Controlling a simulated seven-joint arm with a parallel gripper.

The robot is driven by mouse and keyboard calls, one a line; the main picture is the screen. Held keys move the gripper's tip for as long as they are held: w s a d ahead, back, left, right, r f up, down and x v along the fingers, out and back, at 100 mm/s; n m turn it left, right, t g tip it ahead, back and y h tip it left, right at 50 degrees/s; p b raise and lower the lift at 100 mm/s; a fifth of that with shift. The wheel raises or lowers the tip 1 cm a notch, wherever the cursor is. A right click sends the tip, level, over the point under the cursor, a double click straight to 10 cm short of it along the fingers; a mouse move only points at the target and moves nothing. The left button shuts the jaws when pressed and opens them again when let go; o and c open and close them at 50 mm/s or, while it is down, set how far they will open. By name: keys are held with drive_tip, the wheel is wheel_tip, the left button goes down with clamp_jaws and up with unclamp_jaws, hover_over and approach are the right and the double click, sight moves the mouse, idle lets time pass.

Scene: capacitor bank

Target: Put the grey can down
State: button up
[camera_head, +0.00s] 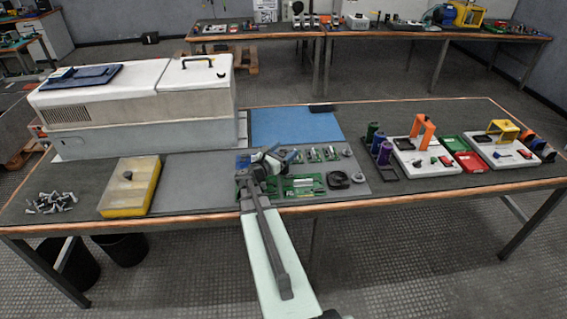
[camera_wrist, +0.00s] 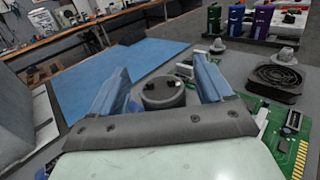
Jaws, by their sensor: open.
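The grey can (camera_wrist: 162,93) is dark and round, with small terminals on its top. In the wrist view it sits between the two blue fingers of my gripper (camera_wrist: 160,88), with a gap visible on each side. Its lower part is hidden behind the gripper's grey palm, so its contact with the surface is not visible. In the head view my gripper (camera_head: 268,157) is low over the grey mat (camera_head: 205,170), and my arm mostly hides the can there. My gripper is open.
Green circuit boards (camera_head: 304,185) and a black fan (camera_wrist: 275,78) lie close on the right. A white machine (camera_head: 140,95) and a yellow-edged box (camera_head: 130,186) stand left. Coloured cans in a rack (camera_head: 382,155) stand right.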

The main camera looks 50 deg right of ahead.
drive_tip(key=shift+c, duration=0.4)
clamp_jaws()
idle(0.4)
